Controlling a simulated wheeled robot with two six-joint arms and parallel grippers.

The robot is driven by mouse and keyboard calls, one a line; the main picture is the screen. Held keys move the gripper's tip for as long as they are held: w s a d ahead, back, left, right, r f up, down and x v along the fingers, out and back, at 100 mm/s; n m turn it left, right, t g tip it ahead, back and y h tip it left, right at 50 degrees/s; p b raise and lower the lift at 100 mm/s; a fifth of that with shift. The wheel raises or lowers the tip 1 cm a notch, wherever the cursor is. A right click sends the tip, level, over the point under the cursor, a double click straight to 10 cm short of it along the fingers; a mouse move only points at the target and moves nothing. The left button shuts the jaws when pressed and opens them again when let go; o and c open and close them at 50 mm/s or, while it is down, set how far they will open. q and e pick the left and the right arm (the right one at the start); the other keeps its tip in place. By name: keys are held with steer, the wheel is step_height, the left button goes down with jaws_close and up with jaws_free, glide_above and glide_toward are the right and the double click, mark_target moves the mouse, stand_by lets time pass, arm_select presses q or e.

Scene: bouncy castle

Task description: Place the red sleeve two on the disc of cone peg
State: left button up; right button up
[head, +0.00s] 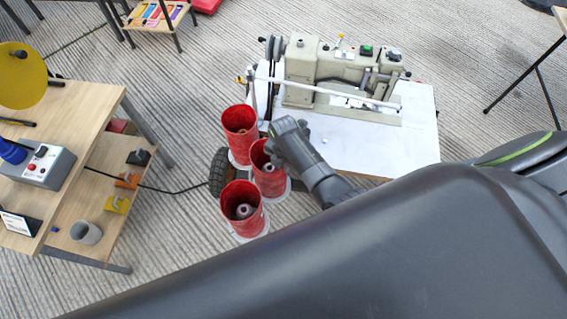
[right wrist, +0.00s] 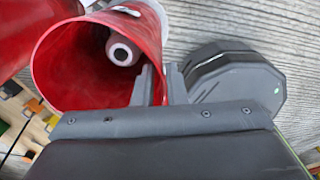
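Three red sleeves stand close together in the head view: a far one (head: 240,120), a middle one (head: 268,182) and a near one (head: 243,222). Each is upright, and pale cone tops show inside the middle and near ones. White discs show at their feet. My right gripper (head: 272,152) is at the rim of the middle sleeve. In the right wrist view its fingers (right wrist: 159,85) straddle the wall of this red sleeve (right wrist: 85,70), one inside and one outside. A cone peg (right wrist: 122,50) shows inside it. The sleeve's foot is partly hidden. My left gripper is out of view.
A sewing machine (head: 340,70) stands on a white table (head: 370,145) just right of the sleeves. A black wheel (head: 217,172) is left of them. A wooden shelf table (head: 75,110) with a control box (head: 40,165) stands at the left. My arm covers the lower right.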

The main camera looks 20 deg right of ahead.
steer(key=shift+o, duration=1.2)
steer(key=shift+r, duration=0.55)
step_height(320, 180, up, 11)
steer(key=p, duration=0.2)
steer(key=shift+r, duration=0.15)
